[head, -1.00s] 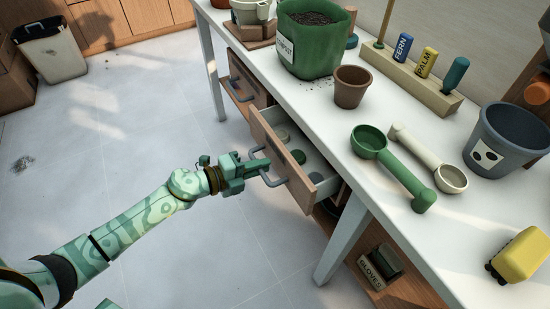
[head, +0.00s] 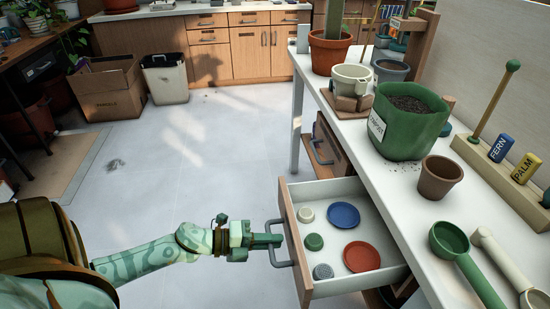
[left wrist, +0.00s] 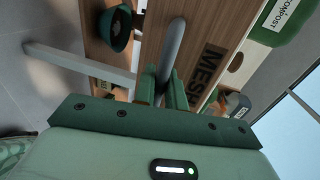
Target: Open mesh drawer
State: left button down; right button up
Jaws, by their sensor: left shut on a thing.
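The mesh drawer (head: 340,193) stands well out from the white table, with its wooden front toward my left arm. Its front, lettered "MES…", also shows in the left wrist view (left wrist: 205,78). Inside lie a blue disc (head: 343,215), a red-brown disc (head: 361,257), a white cap-like piece (head: 306,215), a green one (head: 314,242) and a grey meshed one (head: 323,272). My left gripper (head: 272,240) is shut on the drawer's grey bar handle (head: 280,259). The handle runs between the fingers in the left wrist view (left wrist: 172,50). My right gripper is not in view.
On the table (head: 390,172) stand a green compost bag (head: 408,125), a brown pot (head: 438,178), a green scoop (head: 462,255) and a rack with labels (head: 500,170). Another drawer (head: 330,150) with a handle sits farther back. The floor left of the drawer is clear.

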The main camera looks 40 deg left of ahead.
pick_arm(q)
jog(key=c, duration=1.5)
grip_release()
jog(key=shift+c, duration=0.2)
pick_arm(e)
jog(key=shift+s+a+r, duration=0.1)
